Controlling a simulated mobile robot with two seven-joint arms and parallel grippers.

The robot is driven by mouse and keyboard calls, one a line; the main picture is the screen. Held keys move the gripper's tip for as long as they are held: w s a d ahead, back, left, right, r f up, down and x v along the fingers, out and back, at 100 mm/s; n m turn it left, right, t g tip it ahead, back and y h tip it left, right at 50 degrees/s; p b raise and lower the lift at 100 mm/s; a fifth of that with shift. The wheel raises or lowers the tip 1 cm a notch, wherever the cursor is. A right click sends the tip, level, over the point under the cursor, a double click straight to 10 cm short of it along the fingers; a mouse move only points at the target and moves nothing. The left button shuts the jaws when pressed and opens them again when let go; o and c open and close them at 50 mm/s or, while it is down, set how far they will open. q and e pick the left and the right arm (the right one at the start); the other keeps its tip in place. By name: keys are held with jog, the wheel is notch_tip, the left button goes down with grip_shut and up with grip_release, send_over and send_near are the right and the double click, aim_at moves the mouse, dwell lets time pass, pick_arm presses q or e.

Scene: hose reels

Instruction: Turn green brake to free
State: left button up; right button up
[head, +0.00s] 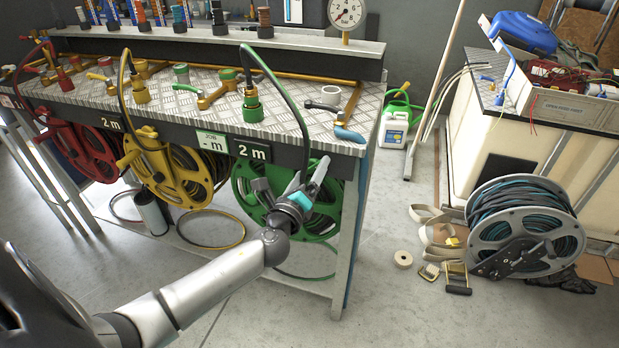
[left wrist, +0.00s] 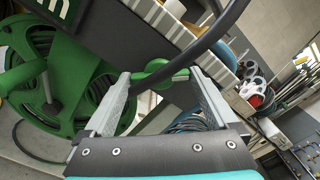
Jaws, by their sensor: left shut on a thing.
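The green hose reel (head: 330,215) hangs under the bench's front edge, below a "2 m" plate (head: 254,152). My left gripper (head: 291,173) is in front of this reel, at its upper part, and hides some of it. In the left wrist view the green brake (left wrist: 156,72), a small rounded green part, sits between the fingertips of my left gripper (left wrist: 160,76), which is shut on it. The brake's setting cannot be read. My right gripper is not in view.
A yellow reel (head: 172,188) and a red reel (head: 88,150) hang to the left. The bench leg (head: 346,245) stands close to the right of the green reel. A grey reel (head: 525,227) and straps (head: 437,225) lie on the floor at right. The floor between is mostly clear.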

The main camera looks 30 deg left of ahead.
pick_arm(q)
jog(key=n+b, duration=0.1)
jog(key=n, duration=0.3)
jog(key=shift+n, duration=0.4)
jog(key=shift+r+n, duration=0.1)
jog(key=shift+n, duration=2.1)
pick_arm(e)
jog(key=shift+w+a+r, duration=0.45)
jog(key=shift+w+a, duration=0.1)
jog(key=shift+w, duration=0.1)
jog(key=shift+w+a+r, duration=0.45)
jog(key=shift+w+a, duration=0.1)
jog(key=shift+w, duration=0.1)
pick_arm(q)
jog(key=o, duration=1)
jog(key=shift+w, duration=0.1)
